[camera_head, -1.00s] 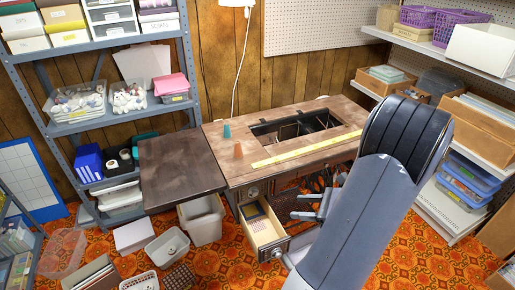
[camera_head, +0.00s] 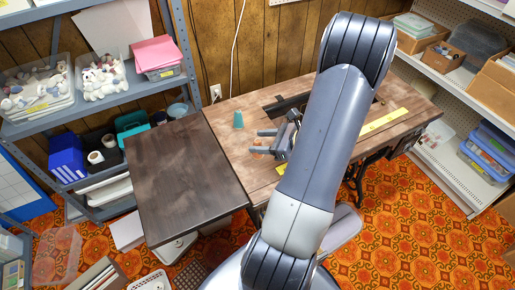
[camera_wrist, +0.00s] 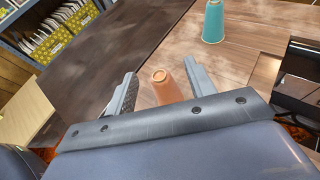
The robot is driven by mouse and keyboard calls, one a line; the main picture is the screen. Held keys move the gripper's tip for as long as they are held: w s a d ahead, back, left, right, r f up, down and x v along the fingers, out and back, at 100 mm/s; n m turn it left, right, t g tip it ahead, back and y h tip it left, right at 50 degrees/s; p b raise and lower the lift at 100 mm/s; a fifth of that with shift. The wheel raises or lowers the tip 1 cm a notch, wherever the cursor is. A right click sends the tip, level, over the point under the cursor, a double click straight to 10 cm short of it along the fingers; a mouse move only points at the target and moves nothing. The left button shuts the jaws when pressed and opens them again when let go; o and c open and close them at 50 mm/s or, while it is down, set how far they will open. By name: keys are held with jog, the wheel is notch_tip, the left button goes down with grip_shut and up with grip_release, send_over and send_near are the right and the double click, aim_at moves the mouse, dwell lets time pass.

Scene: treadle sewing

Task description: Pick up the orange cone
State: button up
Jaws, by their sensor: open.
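The orange cone (camera_wrist: 166,90) stands on the wooden sewing table between the two fingers of my gripper (camera_wrist: 160,68) in the wrist view. The fingers are open, with a gap on each side of the cone. In the head view my gripper (camera_head: 257,141) is over the table, and only a small part of the cone (camera_head: 259,152) shows by the fingers. A teal cone (camera_wrist: 213,21) stands upright farther back; it also shows in the head view (camera_head: 238,120).
The dark side leaf (camera_head: 175,175) is clear, left of the sewing table (camera_head: 228,140). A yellow measuring strip (camera_head: 385,121) lies on the table. A rectangular opening (camera_wrist: 298,75) lies to the right in the wrist view. Shelves stand on both sides.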

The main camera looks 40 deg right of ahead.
jog(key=shift+c, duration=0.5)
jog(key=c, duration=1)
jog(key=shift+o, duration=0.2)
